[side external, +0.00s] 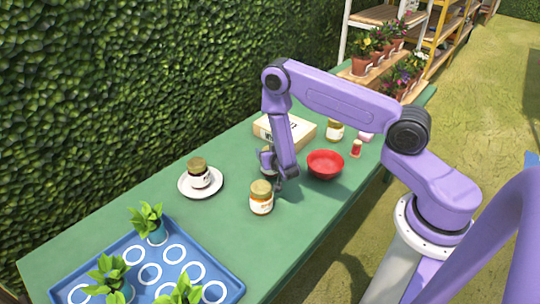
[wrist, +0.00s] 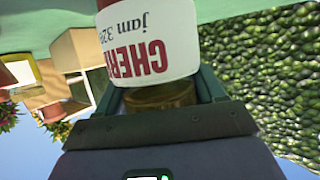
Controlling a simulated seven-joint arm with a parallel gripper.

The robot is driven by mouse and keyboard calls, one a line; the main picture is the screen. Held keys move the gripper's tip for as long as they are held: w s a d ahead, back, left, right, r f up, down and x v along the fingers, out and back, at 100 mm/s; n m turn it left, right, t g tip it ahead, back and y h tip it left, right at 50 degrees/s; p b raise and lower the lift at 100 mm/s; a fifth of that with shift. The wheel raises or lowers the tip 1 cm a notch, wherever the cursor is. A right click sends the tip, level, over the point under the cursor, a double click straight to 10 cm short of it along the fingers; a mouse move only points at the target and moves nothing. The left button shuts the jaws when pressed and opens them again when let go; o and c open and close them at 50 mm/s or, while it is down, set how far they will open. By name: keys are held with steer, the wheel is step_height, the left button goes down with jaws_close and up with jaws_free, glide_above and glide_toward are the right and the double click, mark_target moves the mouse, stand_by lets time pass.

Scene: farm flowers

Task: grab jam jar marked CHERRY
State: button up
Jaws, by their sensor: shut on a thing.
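My gripper (side external: 276,180) is low over the green table, between the front jar and the wooden box. In the wrist view my gripper (wrist: 160,90) is shut on the jam jar marked CHERRY (wrist: 148,42), with its fingers on either side of the gold lid. Its white label has red letters and appears upside down. In the side view the held jar is mostly hidden by my gripper. Whether it touches the table is unclear. Other jam jars stand apart: one (side external: 261,198) in front, one (side external: 199,174) on a white saucer (side external: 215,188), one (side external: 334,131) farther back.
A red bowl (side external: 325,165) is close right of my gripper. A pale wooden box (side external: 297,133) stands behind it, a small red-and-white container (side external: 356,149) at the right. A blue tray (side external: 120,247) with plants fills the near left. The table (side external: 150,205) is clear around the saucer.

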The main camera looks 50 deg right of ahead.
steer(key=r, duration=0.3)
steer(key=shift+s+a+r, duration=0.1)
steer(key=shift+s+r, duration=0.2)
steer(key=shift+s, duration=0.05)
steer(key=s+a+r, duration=0.2)
steer(key=s+r, duration=0.7)
steer(key=s, duration=0.4)
